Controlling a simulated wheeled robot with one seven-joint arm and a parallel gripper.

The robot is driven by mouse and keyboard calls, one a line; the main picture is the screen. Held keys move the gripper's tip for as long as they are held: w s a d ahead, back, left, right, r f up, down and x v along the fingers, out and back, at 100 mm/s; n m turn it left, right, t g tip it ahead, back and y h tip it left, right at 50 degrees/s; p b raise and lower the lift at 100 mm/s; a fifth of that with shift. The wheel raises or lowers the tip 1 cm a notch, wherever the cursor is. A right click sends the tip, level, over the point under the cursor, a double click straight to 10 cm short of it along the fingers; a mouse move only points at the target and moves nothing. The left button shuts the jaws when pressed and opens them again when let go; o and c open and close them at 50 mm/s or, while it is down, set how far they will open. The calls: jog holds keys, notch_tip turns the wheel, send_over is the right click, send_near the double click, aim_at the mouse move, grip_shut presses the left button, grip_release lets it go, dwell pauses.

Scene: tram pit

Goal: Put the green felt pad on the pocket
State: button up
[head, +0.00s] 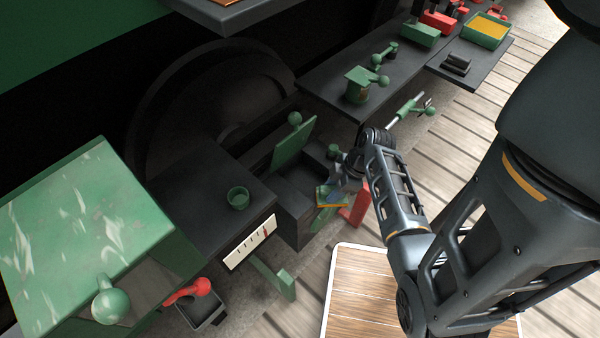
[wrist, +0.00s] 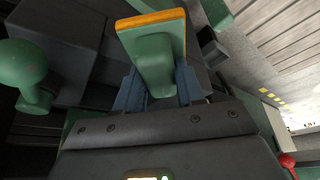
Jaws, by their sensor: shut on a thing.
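My gripper (wrist: 157,88) is shut on a green pad-like piece with an orange-yellow edge, which I take for the green felt pad (wrist: 152,45). In the wrist view its narrower green part sits between the two blue fingers, and its wide edged end points away from me. In the head view the pad (head: 334,196) shows small, held above the floor to the right of a dark open box (head: 293,212). A green lid (head: 294,145) stands tilted up at the box's back. I cannot tell which part is the pocket; the box's inside is dark and partly hidden.
A dark bench with a green cup (head: 238,199) stands left of the box, with a white gauge plate (head: 249,243) on its front. A red block (head: 356,207) is close right of the pad. A green knob (wrist: 24,65) is near my gripper's left. Wooden flooring lies right.

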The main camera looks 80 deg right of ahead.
jog(key=w+d, duration=0.2)
jog(key=w, duration=0.1)
jog(key=w+d, duration=0.1)
jog(key=w, duration=0.2)
jog(key=w+d, duration=0.2)
jog(key=w, duration=0.1)
jog(key=shift+d, duration=0.35)
jog(key=shift+w+d+f, duration=0.1)
jog(key=shift+w+f, duration=0.1)
jog(key=shift+f, duration=0.45)
jog(key=shift+w+d+f, duration=0.1)
jog(key=shift+w+f, duration=0.1)
jog(key=shift+f, duration=0.9)
jog(key=o, duration=1.1)
jog(key=shift+f, duration=0.1)
jog(key=shift+c, duration=0.2)
